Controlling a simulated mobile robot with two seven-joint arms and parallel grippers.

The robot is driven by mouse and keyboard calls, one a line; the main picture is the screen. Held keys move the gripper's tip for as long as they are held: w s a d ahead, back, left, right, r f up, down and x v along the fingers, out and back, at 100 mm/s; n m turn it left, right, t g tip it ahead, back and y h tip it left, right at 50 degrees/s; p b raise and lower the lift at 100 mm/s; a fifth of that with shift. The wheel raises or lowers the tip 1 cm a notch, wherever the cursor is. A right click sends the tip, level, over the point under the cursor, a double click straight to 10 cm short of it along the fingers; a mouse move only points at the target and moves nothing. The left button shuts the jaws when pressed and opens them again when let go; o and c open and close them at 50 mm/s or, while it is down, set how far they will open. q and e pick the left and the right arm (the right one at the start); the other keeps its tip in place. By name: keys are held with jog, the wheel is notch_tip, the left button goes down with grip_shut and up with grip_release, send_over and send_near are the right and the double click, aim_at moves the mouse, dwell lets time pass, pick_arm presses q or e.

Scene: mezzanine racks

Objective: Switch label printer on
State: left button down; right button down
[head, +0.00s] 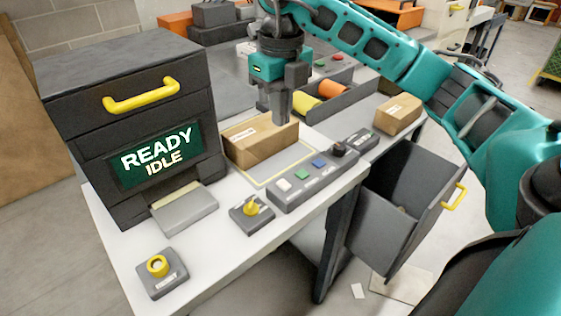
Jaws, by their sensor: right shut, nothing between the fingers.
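The label printer (70,120) is a dark grey cabinet at the left of the white table, with a yellow handle (140,94). Its green screen (156,158) reads READY IDLE. In front of it stand a small grey box with a yellow ring-shaped knob (157,266) and another with a yellow switch (252,208). A grey panel (312,178) with white, green and blue buttons and a dark knob lies to the right. My right gripper (281,118) is shut and empty, pointing down in front of or above a cardboard box (261,142). My left gripper is out of view.
The cardboard box sits by a yellow-outlined area on the table (110,222). A second carton (398,114) stands further right. An open grey drawer (402,200) with a yellow handle juts out at the right. Orange and yellow rolls (331,89) lie behind my gripper.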

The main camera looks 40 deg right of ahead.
aim_at(280, 179)
notch_tip(280, 179, down, 14)
jog(key=shift+f, duration=0.1)
dwell(0.4)
